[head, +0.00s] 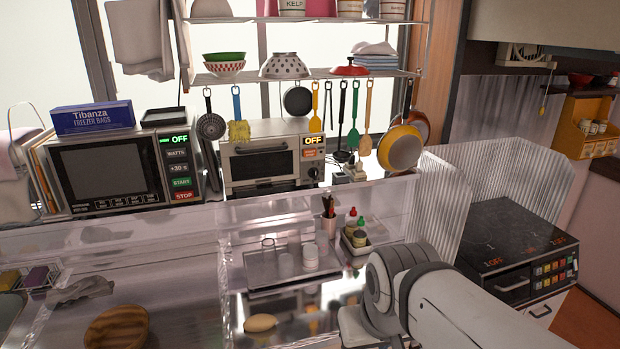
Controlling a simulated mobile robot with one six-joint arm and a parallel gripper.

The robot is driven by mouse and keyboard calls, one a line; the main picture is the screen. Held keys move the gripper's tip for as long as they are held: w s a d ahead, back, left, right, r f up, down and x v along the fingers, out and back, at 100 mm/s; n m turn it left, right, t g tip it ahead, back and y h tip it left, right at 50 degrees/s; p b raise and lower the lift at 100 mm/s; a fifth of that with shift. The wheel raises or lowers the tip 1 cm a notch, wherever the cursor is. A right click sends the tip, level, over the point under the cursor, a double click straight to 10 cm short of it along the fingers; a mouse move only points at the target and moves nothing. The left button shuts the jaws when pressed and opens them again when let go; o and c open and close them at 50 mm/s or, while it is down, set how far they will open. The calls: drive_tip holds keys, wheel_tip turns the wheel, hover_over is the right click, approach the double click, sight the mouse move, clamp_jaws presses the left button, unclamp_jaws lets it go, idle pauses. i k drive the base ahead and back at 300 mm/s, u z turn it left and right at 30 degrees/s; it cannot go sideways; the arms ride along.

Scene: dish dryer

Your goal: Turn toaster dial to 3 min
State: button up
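The toaster (262,162) is a pale metal box with a dark glass door and a handle. It stands on the back counter below the hanging utensils. Its small display (313,140) reads OFF in orange. Below that, a small round dial (313,174) sits at the lower right of its front. The dial's pointer is too small to read. My arm reaches in from the lower right, well below and right of the toaster. I cannot see my gripper's fingers in this view.
A microwave (110,172) with its own OFF display stands left of the toaster. Utensils and pans hang above from the shelf (310,74). A tray (262,283) with cups and a bottle caddy (356,247) lie in front. A ribbed clear panel (437,205) stands on the right.

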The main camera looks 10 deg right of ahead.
sight(313, 172)
drive_tip(key=u, duration=0.05)
drive_tip(key=i, duration=0.85)
drive_tip(key=z, duration=0.15)
